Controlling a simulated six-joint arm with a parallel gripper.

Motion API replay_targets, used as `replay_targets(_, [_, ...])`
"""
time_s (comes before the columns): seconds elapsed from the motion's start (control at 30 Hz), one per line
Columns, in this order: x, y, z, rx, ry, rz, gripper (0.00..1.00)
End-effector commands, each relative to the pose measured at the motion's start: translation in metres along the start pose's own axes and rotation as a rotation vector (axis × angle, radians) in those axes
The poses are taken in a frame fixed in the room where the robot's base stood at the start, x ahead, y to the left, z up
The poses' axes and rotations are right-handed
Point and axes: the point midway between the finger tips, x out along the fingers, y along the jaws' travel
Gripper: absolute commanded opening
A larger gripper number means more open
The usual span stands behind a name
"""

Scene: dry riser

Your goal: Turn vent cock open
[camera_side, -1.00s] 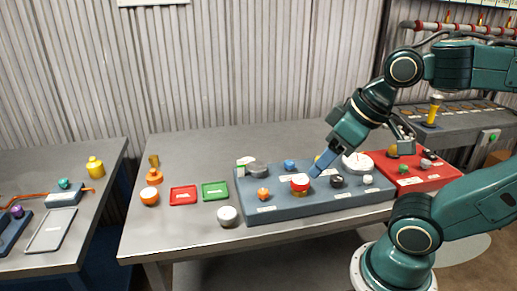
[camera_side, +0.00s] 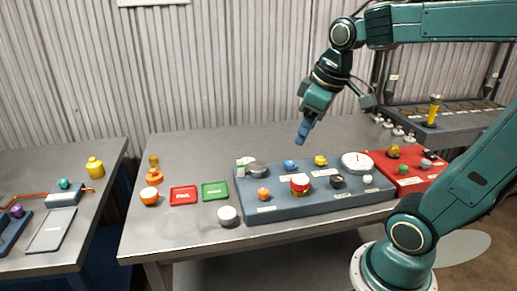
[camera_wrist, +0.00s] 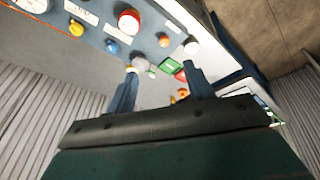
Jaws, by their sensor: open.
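The blue-grey panel (camera_side: 285,210) on the table bears several knobs and a gauge (camera_side: 357,162). Its labels are too small to read, so I cannot tell which one is the vent cock. A yellow knob (camera_side: 320,160) and a blue knob (camera_side: 290,165) are in the back row; they also show in the wrist view, yellow (camera_wrist: 76,28) and blue (camera_wrist: 112,46). A red-topped knob (camera_side: 300,184), an orange knob (camera_side: 263,193) and a black knob (camera_side: 337,181) are nearer the front. My gripper (camera_side: 303,134) is open and empty, above the panel's back edge, touching nothing. Its two fingers are apart in the wrist view (camera_wrist: 161,72).
A red panel (camera_side: 408,183) with more knobs adjoins on the right. Red (camera_side: 183,196) and green (camera_side: 214,191) trays, a white round piece (camera_side: 227,214) and orange pieces (camera_side: 149,196) lie to the left.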

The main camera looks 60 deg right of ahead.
Motion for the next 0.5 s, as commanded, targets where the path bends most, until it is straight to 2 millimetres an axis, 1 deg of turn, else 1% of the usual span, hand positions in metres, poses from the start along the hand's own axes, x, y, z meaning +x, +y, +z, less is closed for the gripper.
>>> replay_targets(0.03, [0.004,0.012,-0.006,-0.004,-0.023,0.003,0.52])
replay_targets(0.17, [0.013,0.041,-0.017,-0.036,-0.073,0.003,0.52])
replay_targets(0.2, [0.017,0.05,-0.02,-0.045,-0.087,0.002,0.52])
replay_targets(0.37, [0.032,0.09,-0.027,-0.081,-0.145,-0.011,0.52])
replay_targets(0.5, [0.048,0.127,-0.028,-0.112,-0.19,-0.032,0.52])
